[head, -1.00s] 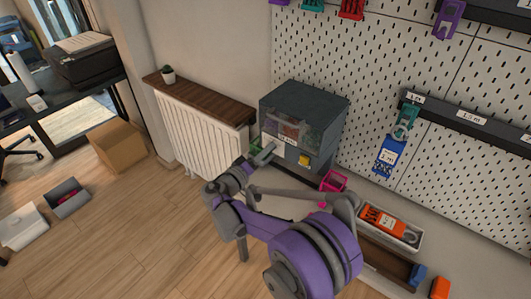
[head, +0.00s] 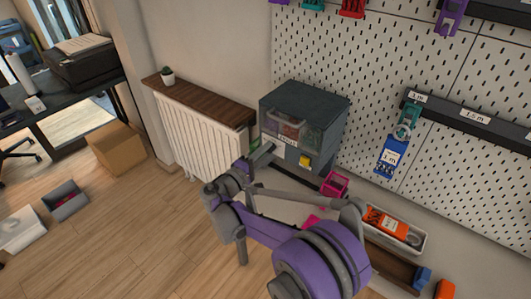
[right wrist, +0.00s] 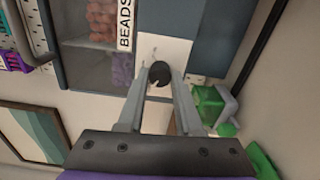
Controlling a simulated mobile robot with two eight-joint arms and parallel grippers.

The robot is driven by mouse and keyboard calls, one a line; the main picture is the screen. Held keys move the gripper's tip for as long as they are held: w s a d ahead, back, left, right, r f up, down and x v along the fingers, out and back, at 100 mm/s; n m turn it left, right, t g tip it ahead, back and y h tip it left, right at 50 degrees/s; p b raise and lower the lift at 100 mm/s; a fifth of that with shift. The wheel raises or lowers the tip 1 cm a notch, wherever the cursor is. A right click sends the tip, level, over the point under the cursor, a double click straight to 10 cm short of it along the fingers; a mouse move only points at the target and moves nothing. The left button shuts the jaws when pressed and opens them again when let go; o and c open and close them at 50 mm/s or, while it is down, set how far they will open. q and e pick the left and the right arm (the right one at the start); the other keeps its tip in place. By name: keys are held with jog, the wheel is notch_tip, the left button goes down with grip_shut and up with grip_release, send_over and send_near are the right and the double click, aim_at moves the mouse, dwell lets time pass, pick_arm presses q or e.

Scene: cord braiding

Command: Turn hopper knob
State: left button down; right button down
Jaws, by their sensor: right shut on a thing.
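The hopper (head: 325,108) is a dark grey-blue box with clear windows and a BEADS label, standing by the pegboard. Its label (right wrist: 125,25) and loose beads behind the window show in the right wrist view. The hopper knob (right wrist: 160,73) is small, round and black, on a white plate. My right gripper (right wrist: 158,82) is shut on the knob, one finger on each side of it. In the head view my right gripper (head: 262,152) reaches the hopper's lower left front, and the knob is hidden there. My left gripper is not in view.
A yellow part (head: 304,160) sits on the hopper's lower front. A pink bin (head: 335,184) stands to its right, with a white tray (head: 400,234) holding an orange item beyond. A radiator with a wooden shelf (head: 200,97) is at left. Green items (right wrist: 208,105) lie near my gripper.

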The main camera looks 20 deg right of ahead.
dwell(0.4)
jog(key=c, duration=0.6)
grip_release()
jog(key=v, duration=1)
jog(key=shift+s+a, duration=0.3)
